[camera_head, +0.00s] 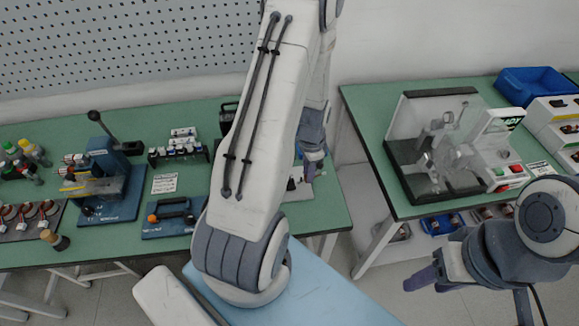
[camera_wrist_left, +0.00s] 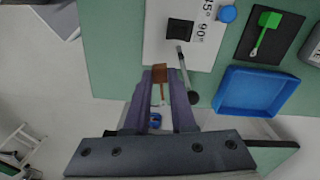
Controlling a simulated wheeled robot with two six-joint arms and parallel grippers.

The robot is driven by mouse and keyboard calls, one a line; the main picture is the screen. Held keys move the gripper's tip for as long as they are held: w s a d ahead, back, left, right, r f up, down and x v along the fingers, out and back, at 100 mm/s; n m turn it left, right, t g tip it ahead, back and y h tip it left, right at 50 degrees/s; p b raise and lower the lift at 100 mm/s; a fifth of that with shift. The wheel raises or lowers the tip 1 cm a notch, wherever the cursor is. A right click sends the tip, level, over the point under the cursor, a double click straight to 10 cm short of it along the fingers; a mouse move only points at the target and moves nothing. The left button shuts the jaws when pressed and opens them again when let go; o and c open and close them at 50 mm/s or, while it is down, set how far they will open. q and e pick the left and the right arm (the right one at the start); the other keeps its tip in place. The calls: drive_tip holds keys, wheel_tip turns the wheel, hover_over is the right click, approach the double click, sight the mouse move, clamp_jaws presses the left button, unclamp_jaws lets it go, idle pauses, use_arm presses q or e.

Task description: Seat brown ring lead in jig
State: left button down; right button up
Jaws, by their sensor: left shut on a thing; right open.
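My left gripper (camera_wrist_left: 160,76) is shut on the brown ring lead (camera_wrist_left: 160,73). Its brown block sits between the fingertips in the left wrist view, with a pale metal part below it. A white plate (camera_wrist_left: 156,50) marked with angles, which looks like the jig, lies just ahead. It carries a black block (camera_wrist_left: 180,30) and a metal lever with a dark knob, close to the right-hand finger. In the head view my left gripper (camera_head: 313,165) is over the left table's right end, partly hidden by my arm. My right gripper (camera_head: 426,276) is open and empty, beside the right table.
A blue tray (camera_wrist_left: 230,101), a green tool (camera_wrist_left: 262,32) on a dark mat and a blue round cap (camera_wrist_left: 228,14) lie right of the plate. A press (camera_head: 101,165) and bottles stand on the left table (camera_head: 215,250). The right table bears a clear-guarded machine (camera_head: 440,140).

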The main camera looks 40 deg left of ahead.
use_arm(q)
drive_tip(key=a, duration=0.1)
drive_tip(key=s+a+m, duration=0.1)
drive_tip(key=a, duration=0.1)
drive_tip(key=a+m, duration=0.1)
drive_tip(key=shift+s+a+f, duration=0.25)
drive_tip(key=shift+s+f, duration=0.1)
drive_tip(key=shift+a+f+m, duration=0.1)
drive_tip(key=shift+m, duration=0.2)
drive_tip(key=shift+f+b, duration=0.85)
drive_tip(key=shift+f, duration=0.05)
drive_tip(key=shift+s+f+b, duration=0.1)
drive_tip(key=shift+f+b, duration=0.4)
drive_tip(key=shift+f, duration=0.5)
idle(0.3)
drive_tip(key=c, duration=0.7)
unclamp_jaws()
